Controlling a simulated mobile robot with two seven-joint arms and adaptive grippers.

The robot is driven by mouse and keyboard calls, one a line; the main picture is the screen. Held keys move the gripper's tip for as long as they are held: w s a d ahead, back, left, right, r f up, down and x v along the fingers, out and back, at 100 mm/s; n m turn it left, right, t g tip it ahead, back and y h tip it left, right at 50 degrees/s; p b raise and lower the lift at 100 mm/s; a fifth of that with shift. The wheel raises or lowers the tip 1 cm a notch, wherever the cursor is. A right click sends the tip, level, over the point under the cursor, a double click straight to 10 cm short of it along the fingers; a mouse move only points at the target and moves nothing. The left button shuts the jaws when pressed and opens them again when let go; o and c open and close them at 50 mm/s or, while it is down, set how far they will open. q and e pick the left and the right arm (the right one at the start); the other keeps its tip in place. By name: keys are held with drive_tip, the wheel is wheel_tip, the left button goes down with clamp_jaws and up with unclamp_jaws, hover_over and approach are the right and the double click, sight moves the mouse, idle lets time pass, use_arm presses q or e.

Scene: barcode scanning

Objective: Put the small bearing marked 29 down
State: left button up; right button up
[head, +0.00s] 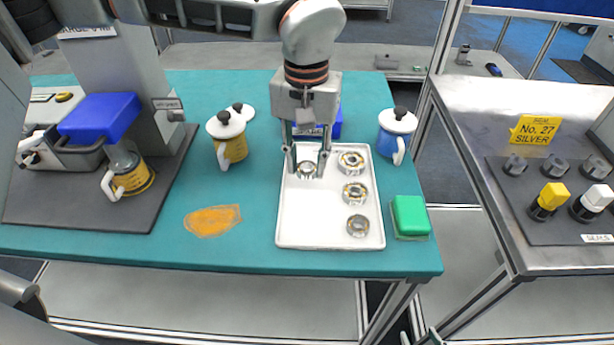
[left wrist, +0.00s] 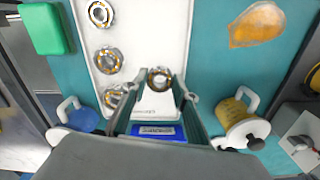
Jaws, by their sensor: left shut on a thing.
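My left gripper (head: 307,172) points down over the upper left part of the white tray (head: 318,225), shut on a small ring-shaped bearing (head: 306,174). In the left wrist view the bearing (left wrist: 159,77) sits between the fingertips, over or on the tray. I cannot tell whether it touches the tray floor, and no number on it is legible. Three other bearings lie along the tray's right side: the top one (head: 351,161), the middle one (head: 355,192) and the bottom one (head: 358,226). What seems to be a tip of my right gripper (head: 431,338) shows at the bottom edge.
A blue box (head: 335,122) stands behind the tray. A blue jar (head: 397,130), a green block (head: 410,215) and a yellow jar (head: 228,138) stand around it. An orange patch (head: 212,220) marks the table. The tray's lower left is clear.

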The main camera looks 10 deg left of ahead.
sight(307, 190)
use_arm(q)
drive_tip(key=shift+f, duration=2.2)
drive_tip(key=shift+f, duration=0.1)
drive_tip(key=o, duration=0.8)
wheel_tip(307, 190, up, 12)
drive_tip(key=shift+r+p, duration=0.15)
drive_tip(key=shift+p, duration=0.2)
drive_tip(key=shift+s, duration=0.15)
